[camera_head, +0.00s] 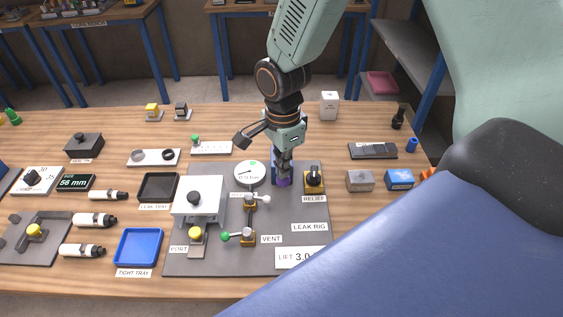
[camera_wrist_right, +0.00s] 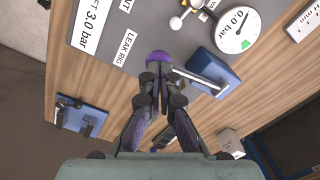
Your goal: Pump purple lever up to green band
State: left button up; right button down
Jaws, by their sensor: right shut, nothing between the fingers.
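The purple lever's knob (camera_head: 283,181) shows just below my right gripper (camera_head: 283,163) on the grey leak rig board. In the right wrist view, the purple knob (camera_wrist_right: 159,58) lies right at the tips of my shut, empty right gripper (camera_wrist_right: 156,82); I cannot tell whether they touch. The lever's metal rod (camera_wrist_right: 198,81) runs from the knob to the blue pump body (camera_wrist_right: 216,68). The round gauge (camera_head: 250,173) stands left of the lever. In the right wrist view the gauge (camera_wrist_right: 236,28) reads 0.0 bar, with a green band on its rim. My left gripper is out of view.
The relief valve (camera_head: 314,180) stands close right of the lever. Trays and bottles lie left; small boxes (camera_head: 360,180) lie right.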

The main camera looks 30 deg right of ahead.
jog(key=shift+s+f+b, duration=0.15)
jog(key=shift+f+b, duration=0.1)
jog(key=shift+f, duration=0.3)
jog(key=shift+s+f+b, duration=0.15)
jog(key=shift+f+b, duration=0.1)
jog(key=shift+f, duration=0.25)
jog(key=shift+w, duration=0.15)
jog(key=shift+w+f, duration=0.1)
jog(key=shift+w, duration=0.05)
jog(key=shift+f, duration=0.1)
